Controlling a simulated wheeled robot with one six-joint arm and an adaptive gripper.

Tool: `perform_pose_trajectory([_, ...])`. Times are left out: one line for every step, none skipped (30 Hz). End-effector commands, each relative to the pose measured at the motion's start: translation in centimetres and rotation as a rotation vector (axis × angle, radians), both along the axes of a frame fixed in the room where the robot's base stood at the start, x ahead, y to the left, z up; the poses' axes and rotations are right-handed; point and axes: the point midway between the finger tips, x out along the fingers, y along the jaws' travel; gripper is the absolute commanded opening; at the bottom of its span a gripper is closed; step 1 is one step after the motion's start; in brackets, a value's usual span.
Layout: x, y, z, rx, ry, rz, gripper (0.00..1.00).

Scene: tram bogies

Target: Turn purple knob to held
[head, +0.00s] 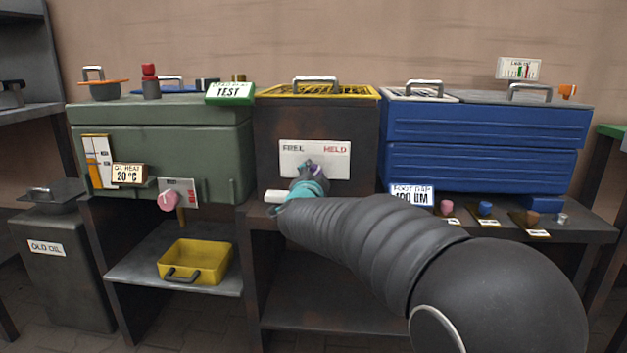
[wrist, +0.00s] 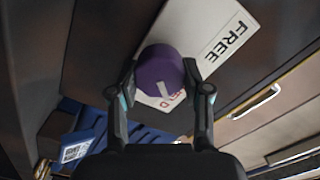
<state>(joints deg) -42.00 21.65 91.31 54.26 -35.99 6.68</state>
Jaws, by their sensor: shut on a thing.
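The purple knob (wrist: 160,68) sits on a white plate (wrist: 222,35) marked FREE and, partly hidden, HELD. It has a short white line on its face, low in the wrist view. I cannot tell which word the line points to. In the head view the plate (head: 291,160) is on the front of a dark brown cabinet, with FREE at left and HELD in red at right. The knob (head: 317,168) shows there only in small part, behind my gripper (head: 308,182). My gripper (wrist: 160,84) is shut on the knob, one finger on each side.
A blue drawer cabinet (head: 480,135) stands right of the brown cabinet (head: 268,125), a green box (head: 200,135) with a pink knob (head: 168,201) at left. A yellow tray (head: 205,256) is on the shelf below. Small coloured knobs (head: 485,208) line the right ledge.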

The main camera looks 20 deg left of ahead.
Motion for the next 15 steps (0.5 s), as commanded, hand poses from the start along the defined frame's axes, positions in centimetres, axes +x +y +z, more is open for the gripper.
perform_pose_trajectory([-0.02, 0.02, -0.12, 0.006, 0.003, 0.000, 0.13])
perform_pose_trajectory([-0.02, 0.03, -0.11, 0.008, 0.003, 0.000, 0.13])
perform_pose_trajectory([-0.02, 0.04, -0.10, 0.012, 0.005, 0.001, 0.13])
perform_pose_trajectory([-0.02, 0.03, -0.10, 0.013, 0.005, 0.001, 0.13])
perform_pose_trajectory([-0.02, 0.03, -0.10, 0.015, 0.006, 0.001, 0.13])
perform_pose_trajectory([-0.02, 0.03, -0.08, 0.016, 0.006, 0.001, 0.13])
perform_pose_trajectory([-0.02, 0.03, -0.08, 0.016, 0.006, 0.001, 0.13])
perform_pose_trajectory([-0.02, 0.03, -0.08, 0.016, 0.006, 0.001, 0.13])
perform_pose_trajectory([-0.01, 0.02, -0.08, 0.016, 0.006, 0.001, 0.13])
perform_pose_trajectory([-0.01, 0.02, -0.08, 0.016, 0.006, 0.001, 0.13])
perform_pose_trajectory([-0.01, 0.02, -0.08, 0.016, 0.006, 0.001, 0.13])
perform_pose_trajectory([-0.02, 0.03, -0.08, 0.016, 0.006, 0.001, 0.13])
perform_pose_trajectory([-0.02, 0.03, -0.08, 0.016, 0.006, 0.001, 0.13])
perform_pose_trajectory([-0.02, 0.03, -0.08, 0.016, 0.006, 0.001, 0.13])
perform_pose_trajectory([-0.01, 0.01, -0.08, 0.015, 0.006, 0.001, 0.53])
